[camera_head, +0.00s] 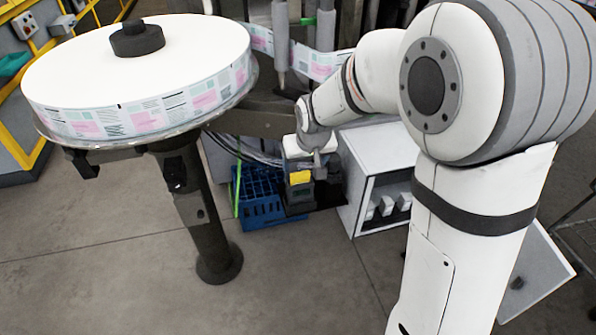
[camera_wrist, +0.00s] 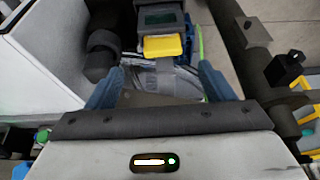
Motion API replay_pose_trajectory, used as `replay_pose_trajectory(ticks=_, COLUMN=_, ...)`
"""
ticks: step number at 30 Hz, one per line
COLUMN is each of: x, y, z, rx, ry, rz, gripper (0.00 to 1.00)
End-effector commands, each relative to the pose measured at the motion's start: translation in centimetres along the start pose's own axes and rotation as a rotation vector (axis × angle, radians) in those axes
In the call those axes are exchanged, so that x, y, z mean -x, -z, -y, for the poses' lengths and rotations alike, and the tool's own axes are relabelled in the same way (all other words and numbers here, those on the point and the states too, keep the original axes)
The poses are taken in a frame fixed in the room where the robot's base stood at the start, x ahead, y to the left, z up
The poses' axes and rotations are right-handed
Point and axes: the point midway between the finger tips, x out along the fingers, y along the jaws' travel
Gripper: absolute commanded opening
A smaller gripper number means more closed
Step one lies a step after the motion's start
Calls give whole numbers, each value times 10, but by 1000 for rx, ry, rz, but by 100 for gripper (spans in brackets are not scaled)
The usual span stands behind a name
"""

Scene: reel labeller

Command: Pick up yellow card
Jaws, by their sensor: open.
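The yellow card (camera_head: 300,177) is a small bright yellow piece at a dark grey device (camera_head: 298,200) below the reel. In the wrist view, the yellow card (camera_wrist: 162,47) lies across the front of that device, which has a small greenish display (camera_wrist: 160,18). My gripper (camera_wrist: 161,70) is open, with its two blue fingers spread wide. The card lies beyond the fingertips, roughly centred between them, and nothing is held. In the head view, my wrist is just above the card and the fingers are hard to make out.
A large white label reel (camera_head: 140,60) on a dark stand fills the left. A white open cabinet (camera_head: 375,160) is close on the right. Dark posts and cables surround the device. The front floor is clear.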

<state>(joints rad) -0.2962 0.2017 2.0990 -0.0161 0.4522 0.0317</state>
Motion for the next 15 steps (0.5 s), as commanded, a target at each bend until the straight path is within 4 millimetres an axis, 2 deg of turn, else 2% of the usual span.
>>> replay_pose_trajectory(ticks=15, x=-56, y=1, z=4, rx=6, ry=2, rz=1, gripper=75)
